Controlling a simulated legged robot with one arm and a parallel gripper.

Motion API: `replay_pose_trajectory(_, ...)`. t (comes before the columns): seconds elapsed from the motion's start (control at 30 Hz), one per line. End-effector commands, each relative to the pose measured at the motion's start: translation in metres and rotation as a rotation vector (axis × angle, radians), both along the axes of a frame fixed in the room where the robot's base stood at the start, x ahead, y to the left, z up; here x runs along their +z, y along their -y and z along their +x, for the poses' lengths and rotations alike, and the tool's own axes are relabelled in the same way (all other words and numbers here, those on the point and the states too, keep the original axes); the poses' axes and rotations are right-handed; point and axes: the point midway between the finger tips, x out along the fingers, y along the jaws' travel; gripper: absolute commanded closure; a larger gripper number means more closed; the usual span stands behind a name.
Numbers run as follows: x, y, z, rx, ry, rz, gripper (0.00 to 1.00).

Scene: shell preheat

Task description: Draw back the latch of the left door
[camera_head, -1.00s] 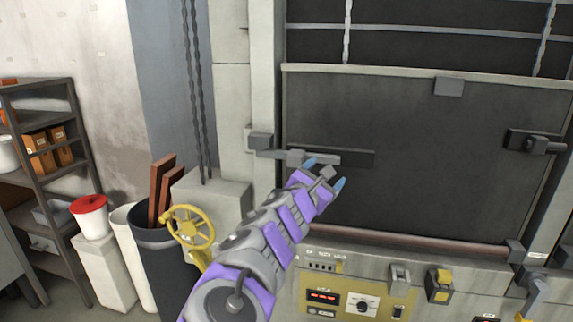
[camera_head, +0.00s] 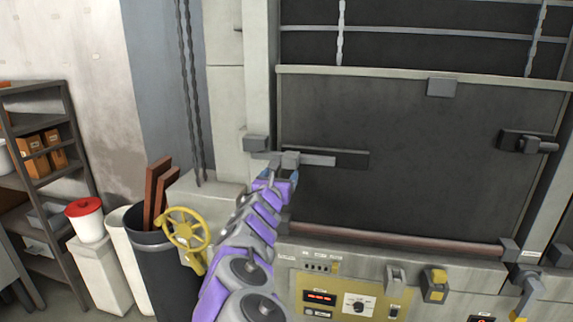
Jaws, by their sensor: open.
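The dark door panel (camera_head: 420,205) fills the centre right. Its left latch is a grey sliding bar (camera_head: 318,160) with a block-like knob (camera_head: 290,159) on a dark plate (camera_head: 355,160). The bar spans leftward to a grey catch (camera_head: 256,143) on the pale frame. My gripper (camera_head: 280,174) has bluish fingertips and is at the latch, just below the knob. Its jaws are open. I cannot tell whether the fingers touch the knob, as the wrist hides part of them.
A second latch (camera_head: 528,142) sits on the door's right side. Below are a yellow control panel (camera_head: 340,300), a yellow handwheel (camera_head: 186,228) and a dark bin (camera_head: 160,270) with brown boards. Shelves (camera_head: 35,150) and a red-lidded bucket (camera_head: 85,215) stand left.

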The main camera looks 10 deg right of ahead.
Motion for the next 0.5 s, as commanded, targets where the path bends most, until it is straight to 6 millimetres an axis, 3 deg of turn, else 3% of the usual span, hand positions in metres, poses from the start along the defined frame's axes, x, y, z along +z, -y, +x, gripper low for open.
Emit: replay_pose_trajectory(0.5, -0.001, 0.019, 0.055, 0.001, -0.001, 0.003, 0.21)
